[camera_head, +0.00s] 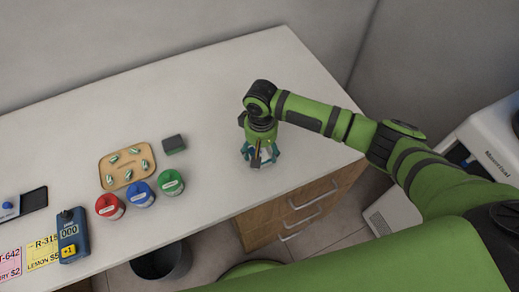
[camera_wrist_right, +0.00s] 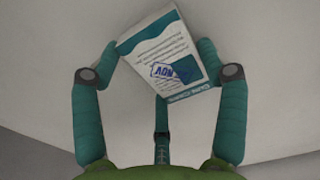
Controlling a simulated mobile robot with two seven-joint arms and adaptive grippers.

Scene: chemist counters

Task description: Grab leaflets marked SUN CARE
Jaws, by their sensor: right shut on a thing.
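My right gripper (camera_head: 262,158) is over the counter's right part, pointing down. In the wrist view, its teal fingers (camera_wrist_right: 158,50) are closed around a white and teal block of leaflets (camera_wrist_right: 165,42), which sits tilted between them. The block's top shows teal bands, lines of small print and a blue boxed stamp. Its teal side edge carries white lettering that seems to read SUN CARE, though it is blurred. In the head view the gripper hides most of the leaflets, and I cannot tell whether they touch the counter. My left gripper is not in view.
On the white counter (camera_head: 215,85) are a tan tray (camera_head: 106,180) with several green-and-white pieces, a dark grey block (camera_head: 174,144), red (camera_head: 109,206), blue (camera_head: 141,194) and green (camera_head: 170,182) tubs, and a blue handheld device (camera_head: 71,236). A dark bin (camera_head: 161,263) stands below. The counter's back is clear.

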